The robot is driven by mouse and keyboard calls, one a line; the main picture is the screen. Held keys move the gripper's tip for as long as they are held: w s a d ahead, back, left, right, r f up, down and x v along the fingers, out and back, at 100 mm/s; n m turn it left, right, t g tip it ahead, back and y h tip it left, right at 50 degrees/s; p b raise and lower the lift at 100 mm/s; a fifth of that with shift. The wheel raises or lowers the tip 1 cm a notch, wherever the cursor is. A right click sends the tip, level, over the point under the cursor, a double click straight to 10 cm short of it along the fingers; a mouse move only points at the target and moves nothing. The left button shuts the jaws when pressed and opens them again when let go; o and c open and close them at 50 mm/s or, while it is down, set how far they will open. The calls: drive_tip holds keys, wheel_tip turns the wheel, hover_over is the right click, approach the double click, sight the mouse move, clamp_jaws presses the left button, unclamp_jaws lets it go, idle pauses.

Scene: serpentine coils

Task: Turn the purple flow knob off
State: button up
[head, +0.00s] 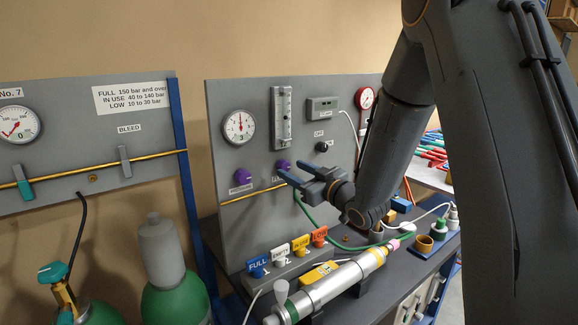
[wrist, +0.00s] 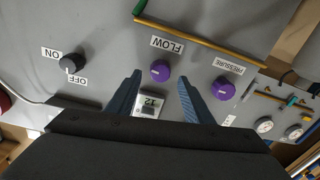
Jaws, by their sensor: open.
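The purple flow knob (wrist: 160,71) sits on the grey panel beside the FLOW label (wrist: 167,45), which appears upside down in the wrist view. The knob also shows in the head view (head: 282,165), just beyond my fingertips. My gripper (wrist: 160,82) is open and empty. In the wrist view its two blue fingers point at the panel, one on each side of the knob's line. I cannot tell whether they reach around it. The knob's turn position is too small to read. A second purple knob (wrist: 222,89), labelled PRESSURE, is to the right; it also shows in the head view (head: 242,177).
A black ON/OFF knob (wrist: 70,63) is left of the flow knob in the wrist view. A brass pipe (wrist: 200,37) runs along the panel. Below my gripper, the bench (head: 345,262) holds coloured tags (head: 301,244), a silver cylinder (head: 330,287) and a green hose (head: 325,230).

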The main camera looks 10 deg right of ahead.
sight(283, 166)
drive_tip(key=shift+p+x, duration=0.35)
drive_tip(key=shift+x, duration=1.05)
drive_tip(key=c, duration=1)
drive_tip(key=shift+c, duration=0.2)
